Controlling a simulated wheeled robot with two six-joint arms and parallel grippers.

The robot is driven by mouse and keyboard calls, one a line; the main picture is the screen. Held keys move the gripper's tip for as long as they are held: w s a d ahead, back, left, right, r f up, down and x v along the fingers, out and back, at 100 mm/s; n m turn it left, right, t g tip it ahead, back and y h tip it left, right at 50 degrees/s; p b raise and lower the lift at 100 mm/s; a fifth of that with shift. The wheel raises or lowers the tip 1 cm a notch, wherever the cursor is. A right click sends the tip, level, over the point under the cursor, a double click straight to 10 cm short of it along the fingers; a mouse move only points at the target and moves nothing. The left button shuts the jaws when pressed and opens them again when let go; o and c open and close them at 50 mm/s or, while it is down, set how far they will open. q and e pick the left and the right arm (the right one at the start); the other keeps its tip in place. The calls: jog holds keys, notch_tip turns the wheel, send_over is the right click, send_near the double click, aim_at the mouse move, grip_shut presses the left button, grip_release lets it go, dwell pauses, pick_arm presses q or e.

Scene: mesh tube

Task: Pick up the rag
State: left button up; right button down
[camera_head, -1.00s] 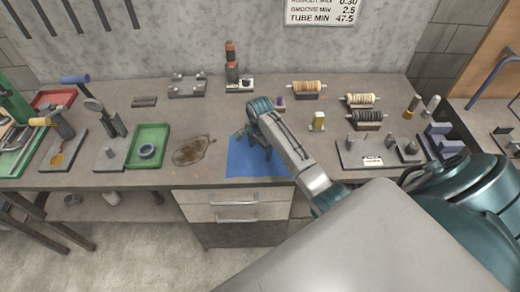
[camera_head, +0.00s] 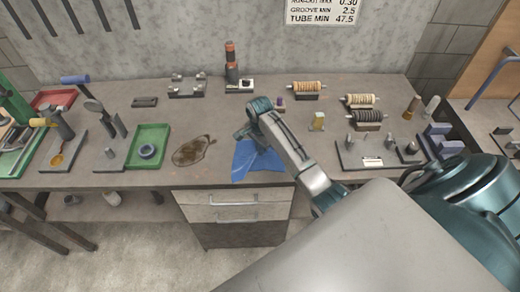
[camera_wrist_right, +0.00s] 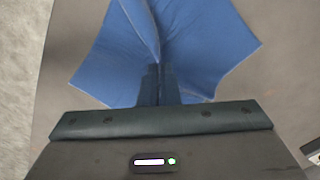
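The rag is a blue cloth (camera_head: 258,165) near the front edge of the workbench in the head view. My right gripper (camera_head: 250,137) is over its upper part. In the right wrist view the rag (camera_wrist_right: 205,50) is bunched into a raised fold between the fingers of my right gripper (camera_wrist_right: 158,72). The fingers are close together on that fold, and the cloth spreads out on both sides. Whether the lower edges still touch the bench cannot be told. My left gripper is not in view.
The workbench (camera_head: 330,185) has a dark brown stain (camera_head: 193,150) left of the rag. A green tray (camera_head: 148,146) with a ring lies farther left. Spools (camera_head: 306,89) and a grey fixture (camera_head: 375,155) stand to the right. Two drawers are below.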

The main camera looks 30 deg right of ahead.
notch_tip(320, 180, up, 12)
jog(key=shift+f+p, duration=0.2)
jog(key=shift+p, duration=0.1)
jog(key=shift+w, duration=0.1)
